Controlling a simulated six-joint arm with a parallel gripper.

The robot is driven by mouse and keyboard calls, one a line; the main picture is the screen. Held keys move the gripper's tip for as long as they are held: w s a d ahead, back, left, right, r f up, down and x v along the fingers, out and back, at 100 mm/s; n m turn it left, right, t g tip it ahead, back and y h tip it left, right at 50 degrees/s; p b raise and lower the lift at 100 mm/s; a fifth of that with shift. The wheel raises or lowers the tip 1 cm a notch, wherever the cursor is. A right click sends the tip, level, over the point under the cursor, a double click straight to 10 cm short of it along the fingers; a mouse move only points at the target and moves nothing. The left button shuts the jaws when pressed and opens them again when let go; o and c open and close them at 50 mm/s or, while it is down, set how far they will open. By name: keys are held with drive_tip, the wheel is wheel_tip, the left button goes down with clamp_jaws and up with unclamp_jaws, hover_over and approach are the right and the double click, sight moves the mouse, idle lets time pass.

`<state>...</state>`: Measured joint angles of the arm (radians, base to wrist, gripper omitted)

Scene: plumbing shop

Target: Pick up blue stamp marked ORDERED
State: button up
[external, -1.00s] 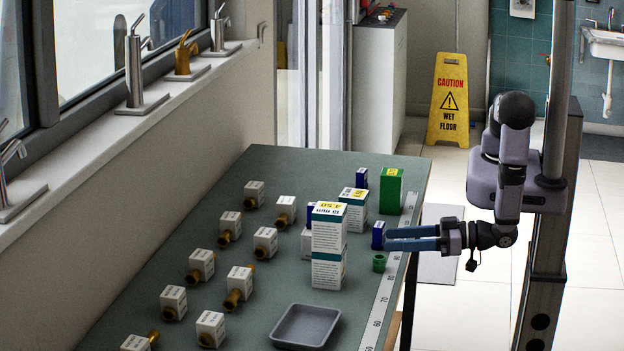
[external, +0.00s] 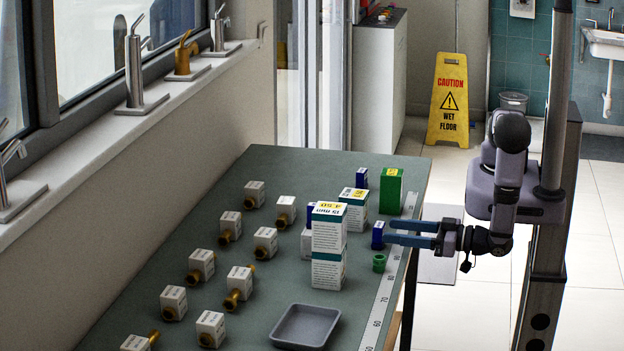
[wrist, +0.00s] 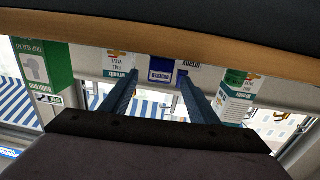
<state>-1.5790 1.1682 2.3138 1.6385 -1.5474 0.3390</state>
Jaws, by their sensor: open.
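A small blue block (external: 378,236) stands near the table's right edge, at the fingertips of my gripper (external: 389,232). The gripper is open and reaches level from the right. In the wrist view, which is upside down, a blue block with a white-lettered label (wrist: 160,72) lies between the spread fingers of my gripper (wrist: 158,77). Its lettering is too small to read surely as ORDERED. Two other blue pieces show in the external view: one at the back (external: 361,177) and one partly hidden (external: 309,212) behind the white box stack.
White-and-teal boxes (external: 328,250) are stacked left of the blue block. A green box (external: 391,190) stands behind, and a green ring-like piece (external: 379,263) in front. A grey tray (external: 304,326) lies at the front. Several brass fittings with white blocks (external: 239,282) fill the left side.

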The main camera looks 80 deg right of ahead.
sight(384, 230)
drive_tip(key=shift+w+d+f, duration=0.1)
drive_tip(key=shift+w+d, duration=0.05)
drive_tip(key=shift+w, duration=2.45)
drive_tip(key=c, duration=1.1)
drive_tip(key=shift+c, duration=0.2)
wheel_tip(384, 230, up, 10)
drive_tip(key=p, duration=0.8)
